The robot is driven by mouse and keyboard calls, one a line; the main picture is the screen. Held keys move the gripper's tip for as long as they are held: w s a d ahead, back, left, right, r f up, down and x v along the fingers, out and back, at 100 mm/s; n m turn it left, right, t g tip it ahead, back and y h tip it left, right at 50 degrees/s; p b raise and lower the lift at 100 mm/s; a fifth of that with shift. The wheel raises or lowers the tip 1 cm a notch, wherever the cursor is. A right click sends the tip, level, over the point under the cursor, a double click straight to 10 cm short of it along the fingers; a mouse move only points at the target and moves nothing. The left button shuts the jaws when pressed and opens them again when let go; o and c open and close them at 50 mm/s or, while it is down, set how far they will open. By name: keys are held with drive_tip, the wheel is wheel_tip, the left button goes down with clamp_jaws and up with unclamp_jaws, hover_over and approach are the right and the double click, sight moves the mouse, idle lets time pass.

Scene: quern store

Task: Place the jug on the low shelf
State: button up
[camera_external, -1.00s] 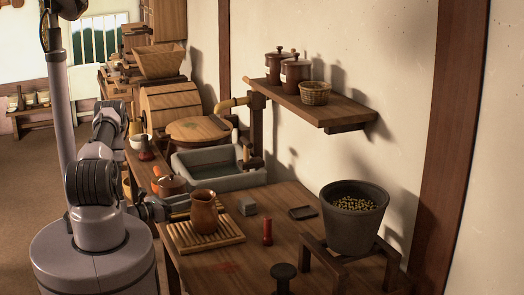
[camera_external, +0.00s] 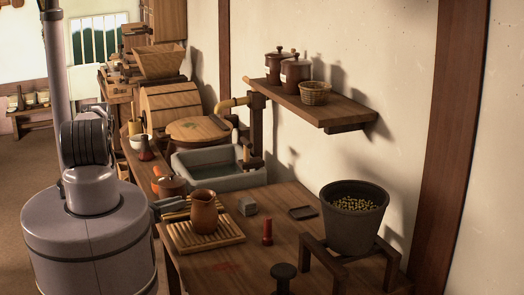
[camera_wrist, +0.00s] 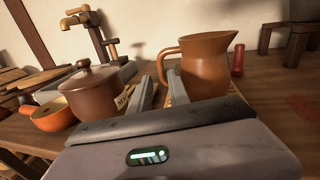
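The brown jug (camera_external: 204,212) stands upright on a slatted wooden rack (camera_external: 183,243) on the near table. In the wrist view the jug (camera_wrist: 208,68) is just ahead, with its handle to the left. My gripper (camera_wrist: 163,80) is open and empty, its two grey fingers apart. The fingertips point toward the handle side; I cannot tell whether the handle lies between them. In the external view my gripper (camera_external: 163,205) is at the rack's left edge, mostly hidden. A wooden wall shelf (camera_external: 340,113) holds two lidded jars and a basket; I cannot tell if it is the low shelf.
A lidded brown pot (camera_wrist: 88,94) and an orange pan (camera_wrist: 50,113) are left of my gripper. A stone sink (camera_external: 220,180) lies behind.

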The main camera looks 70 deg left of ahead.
sight(197, 198)
drive_tip(key=w, duration=0.2)
drive_tip(key=w+a+b, duration=0.1)
drive_tip(key=w, duration=0.4)
drive_tip(key=shift+w+a+f+b, duration=0.2)
drive_tip(key=shift+w+b, duration=0.1)
drive_tip(key=shift+w, duration=0.1)
clamp_jaws()
idle(0.9)
